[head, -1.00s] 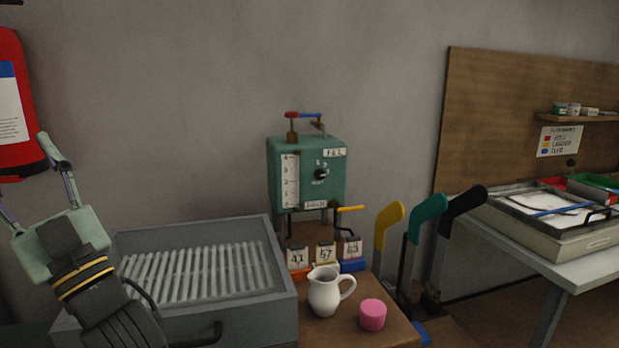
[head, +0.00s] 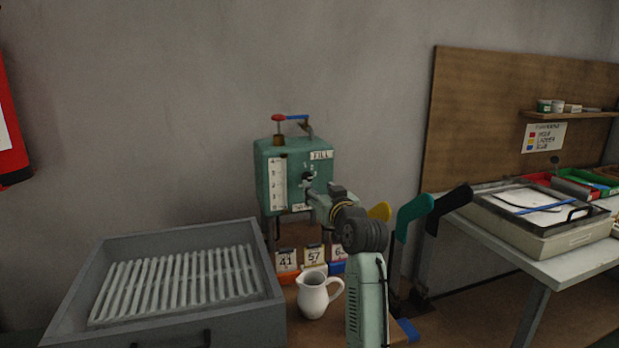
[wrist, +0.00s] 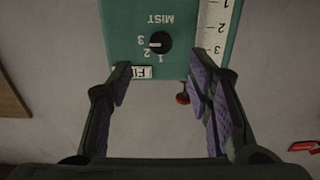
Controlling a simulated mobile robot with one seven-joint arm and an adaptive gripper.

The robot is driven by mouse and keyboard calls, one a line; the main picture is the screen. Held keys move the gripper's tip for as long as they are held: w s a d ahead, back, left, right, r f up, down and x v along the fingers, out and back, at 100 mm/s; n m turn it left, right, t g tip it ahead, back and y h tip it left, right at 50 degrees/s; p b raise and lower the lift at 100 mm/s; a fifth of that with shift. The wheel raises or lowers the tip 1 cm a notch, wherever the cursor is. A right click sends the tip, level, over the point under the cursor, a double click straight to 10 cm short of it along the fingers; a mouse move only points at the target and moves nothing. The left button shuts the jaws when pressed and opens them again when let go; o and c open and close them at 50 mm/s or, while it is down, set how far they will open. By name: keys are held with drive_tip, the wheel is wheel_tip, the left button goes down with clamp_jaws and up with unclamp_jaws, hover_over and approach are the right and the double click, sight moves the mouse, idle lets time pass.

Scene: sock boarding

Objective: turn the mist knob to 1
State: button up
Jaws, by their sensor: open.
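The mist knob (wrist: 160,42) is a round black dial with a pale pointer mark, on the green tank (wrist: 120,25). The wrist view shows the panel upside down, with the word MIST above the knob and the numbers 1, 2 and 3 at its lower left. The pointer lies toward the numbers, around 2 or 3; I cannot tell exactly which. In the head view the knob (head: 308,178) shows just above my gripper (head: 317,197), which partly covers the tank's lower right. In the wrist view my gripper (wrist: 160,80) is open and empty, its fingers apart from the knob.
A red-and-blue lever valve (head: 290,118) tops the tank. Number cards (head: 287,260) stand below it. A white jug (head: 313,295) stands in front, beside a grey ribbed tray (head: 270,285). Yellow, teal (head: 413,215) and black leg forms stand right of my arm.

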sight(308, 177)
drive_tip(key=p+x, duration=0.2)
drive_tip(key=x, duration=0.6)
drive_tip(key=shift+w+a, duration=0.1)
drive_tip(key=shift+w, duration=0.2)
drive_tip(key=shift+c, duration=0.3)
clamp_jaws()
